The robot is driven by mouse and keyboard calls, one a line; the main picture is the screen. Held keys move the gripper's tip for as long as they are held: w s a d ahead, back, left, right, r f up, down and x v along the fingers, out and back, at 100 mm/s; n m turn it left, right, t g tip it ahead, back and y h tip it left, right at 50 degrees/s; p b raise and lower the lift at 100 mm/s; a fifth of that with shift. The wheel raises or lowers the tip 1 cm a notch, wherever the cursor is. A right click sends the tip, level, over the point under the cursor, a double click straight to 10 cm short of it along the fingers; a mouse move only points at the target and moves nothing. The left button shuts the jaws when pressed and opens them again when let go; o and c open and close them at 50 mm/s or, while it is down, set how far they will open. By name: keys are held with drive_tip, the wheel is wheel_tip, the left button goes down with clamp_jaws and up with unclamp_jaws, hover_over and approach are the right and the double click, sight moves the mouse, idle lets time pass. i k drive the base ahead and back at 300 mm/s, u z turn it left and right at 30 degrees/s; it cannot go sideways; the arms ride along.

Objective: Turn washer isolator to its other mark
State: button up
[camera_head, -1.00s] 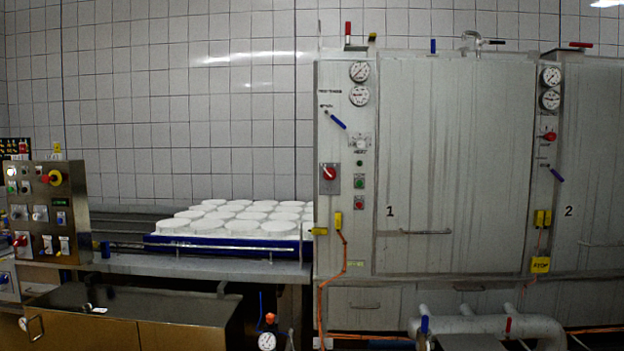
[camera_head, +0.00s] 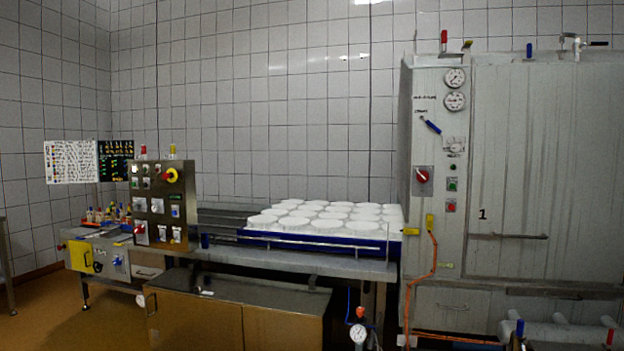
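No label that I can read names the washer isolator, so I cannot tell which switch it is. A red rotary switch (camera_head: 422,176) on a grey plate is on the front of cabinet 1. A red and yellow knob (camera_head: 172,175) is at the top right of the steel control panel (camera_head: 162,222). A smaller red handle (camera_head: 139,229) is low on the same panel. A yellow plate (camera_head: 79,256) is on the front of a low machine (camera_head: 110,265) at far left. Marks around these are too small to read. My gripper is not in view.
White round moulds (camera_head: 330,226) sit in a blue tray (camera_head: 315,240) on the steel bench. Steel cupboards (camera_head: 240,318) stand below. Cabinet 1 (camera_head: 515,165) fills the right. Brown floor (camera_head: 45,310) is open at lower left.

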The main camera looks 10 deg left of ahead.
sight(422, 177)
drive_tip(key=u, duration=0.8)
drive_tip(key=i, duration=3.65)
drive_tip(key=z, duration=2.1)
